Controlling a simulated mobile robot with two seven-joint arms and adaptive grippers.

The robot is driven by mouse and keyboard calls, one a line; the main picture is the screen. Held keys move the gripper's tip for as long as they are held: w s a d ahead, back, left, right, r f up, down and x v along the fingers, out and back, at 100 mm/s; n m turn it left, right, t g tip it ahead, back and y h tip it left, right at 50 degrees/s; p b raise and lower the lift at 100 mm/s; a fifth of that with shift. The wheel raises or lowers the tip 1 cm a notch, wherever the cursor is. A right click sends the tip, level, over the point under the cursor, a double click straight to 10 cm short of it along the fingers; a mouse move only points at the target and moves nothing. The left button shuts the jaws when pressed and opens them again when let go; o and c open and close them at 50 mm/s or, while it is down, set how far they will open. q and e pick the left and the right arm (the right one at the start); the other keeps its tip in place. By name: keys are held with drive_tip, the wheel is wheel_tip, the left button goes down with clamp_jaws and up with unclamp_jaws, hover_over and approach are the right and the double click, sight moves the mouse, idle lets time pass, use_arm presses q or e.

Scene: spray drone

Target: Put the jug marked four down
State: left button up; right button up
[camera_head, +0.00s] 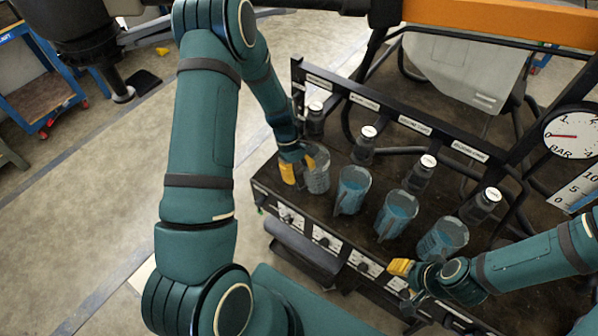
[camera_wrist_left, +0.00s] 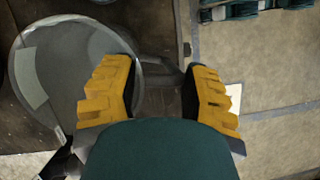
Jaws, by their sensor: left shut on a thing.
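Several clear measuring jugs stand in a row on the dark bench (camera_head: 268,185). My left gripper (camera_head: 294,168) is at the leftmost jug (camera_head: 318,176), which looks clear and without blue liquid. In the left wrist view this jug (camera_wrist_left: 62,70) is seen from above, with its handle (camera_wrist_left: 160,76) between the yellow fingers, so the gripper is shut on it. The jug is at or close to the bench top; I cannot tell if it touches. No number four is readable on any jug. My right gripper (camera_head: 400,268) is by the rightmost jug (camera_head: 443,240); its finger opening is unclear.
Two jugs with blue liquid (camera_head: 352,190) (camera_head: 396,214) stand between the grippers. White-capped bottles (camera_head: 363,145) stand behind the jugs, before a labelled black rail (camera_head: 390,112). Knobs line the bench front. A pressure gauge (camera_head: 574,134) is at the right.

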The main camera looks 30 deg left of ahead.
use_arm(q)
drive_tip(key=o, duration=1.2)
drive_tip(key=shift+o, duration=0.2)
drive_tip(key=shift+f, duration=0.1)
drive_tip(key=shift+f+b, duration=0.25)
drive_tip(key=shift+b, duration=0.1)
drive_tip(key=w+a+r+p, duration=0.1)
drive_tip(key=w+a+r, duration=0.1)
drive_tip(key=a, duration=0.4)
drive_tip(key=w+a+r, duration=0.3)
drive_tip(key=a, duration=0.4)
drive_tip(key=shift+p, duration=0.4)
drive_tip(key=shift+s+f, duration=0.1)
